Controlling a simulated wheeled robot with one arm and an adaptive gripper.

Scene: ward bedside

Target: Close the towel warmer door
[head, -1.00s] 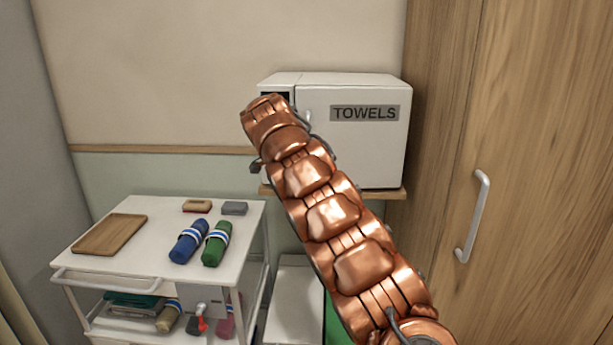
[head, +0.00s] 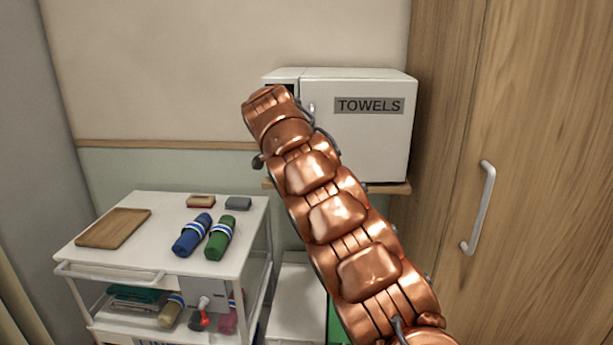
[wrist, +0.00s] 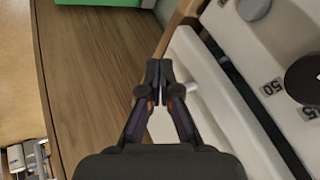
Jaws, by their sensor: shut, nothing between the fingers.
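The towel warmer is a white box with a door (head: 385,145) labelled TOWELS, seen behind my arm in the head view. A dark opening shows at the front's upper left, partly covered by my arm. In the wrist view, the white door (wrist: 222,138) has a pale handle (wrist: 193,88), and a dark gap separates it from the control panel (wrist: 247,42). The door looks ajar; its exact angle is unclear. My gripper (wrist: 159,66) is shut and empty, close beside the handle; contact cannot be told. In the head view my arm hides the gripper.
The warmer stands on a wooden wall shelf (head: 395,188). A tall wooden cupboard (head: 540,150) is close on its right. A white trolley (head: 150,222) at lower left holds a wooden board (head: 113,228), a blue roll (head: 192,236) and a green roll (head: 221,238).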

